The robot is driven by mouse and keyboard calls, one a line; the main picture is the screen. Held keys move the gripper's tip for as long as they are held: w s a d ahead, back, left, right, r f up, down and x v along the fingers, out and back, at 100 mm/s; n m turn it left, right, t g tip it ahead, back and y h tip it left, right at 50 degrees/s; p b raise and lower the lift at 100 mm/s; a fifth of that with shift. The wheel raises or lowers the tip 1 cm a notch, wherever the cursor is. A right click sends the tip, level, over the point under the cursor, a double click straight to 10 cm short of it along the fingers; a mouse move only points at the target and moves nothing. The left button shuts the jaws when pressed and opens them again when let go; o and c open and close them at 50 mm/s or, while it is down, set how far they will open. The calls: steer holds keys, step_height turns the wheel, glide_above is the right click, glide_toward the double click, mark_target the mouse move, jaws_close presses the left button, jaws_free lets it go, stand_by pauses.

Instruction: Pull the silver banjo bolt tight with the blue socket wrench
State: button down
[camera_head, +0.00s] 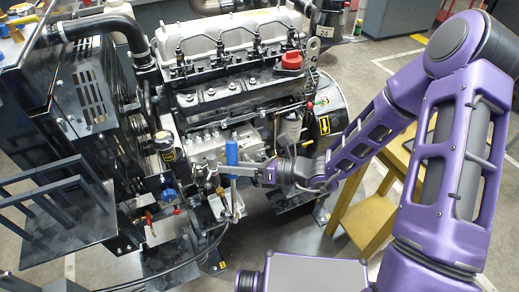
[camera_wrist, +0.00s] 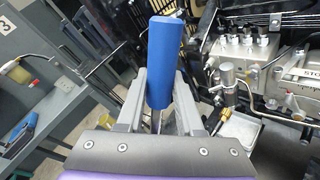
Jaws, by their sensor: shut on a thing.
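The blue-handled socket wrench (camera_head: 231,152) stands roughly upright in front of the engine, its thin metal shaft running down below my gripper. My gripper (camera_head: 240,171) is shut on it, reaching in from the right. In the wrist view my gripper (camera_wrist: 161,82) has one finger on each side of the blue socket wrench (camera_wrist: 160,60), whose handle rises between them. The lower end of the wrench is hidden by my gripper in the wrist view. I cannot make out the silver banjo bolt with certainty, nor whether the wrench touches it.
The diesel engine (camera_head: 215,90) with a red cap (camera_head: 291,60) fills the middle. A black radiator frame (camera_head: 95,95) stands at left. A yellow stool (camera_head: 370,215) stands under my arm at right. Silver fittings and pipes (camera_wrist: 228,75) lie close right of my gripper.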

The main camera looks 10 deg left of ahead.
steer(key=w+d+f+m+t+h, duration=0.3)
steer(key=w+d+m+t, duration=0.3)
steer(key=w+m+t, duration=0.45)
steer(key=w+a+n+t, duration=0.1)
steer(key=w+a+n, duration=0.2)
steer(key=w+a, duration=0.1)
steer(key=shift+w, duration=0.5)
steer(key=shift+w+a+r+t, duration=0.1)
steer(key=shift+w+a+t, duration=0.05)
steer(key=shift+w+t, duration=0.15)
stand_by(0.4)
steer(key=shift+w+a, duration=0.35)
steer(key=shift+w, duration=0.3)
steer(key=shift+w+a, duration=0.1)
stand_by(0.8)
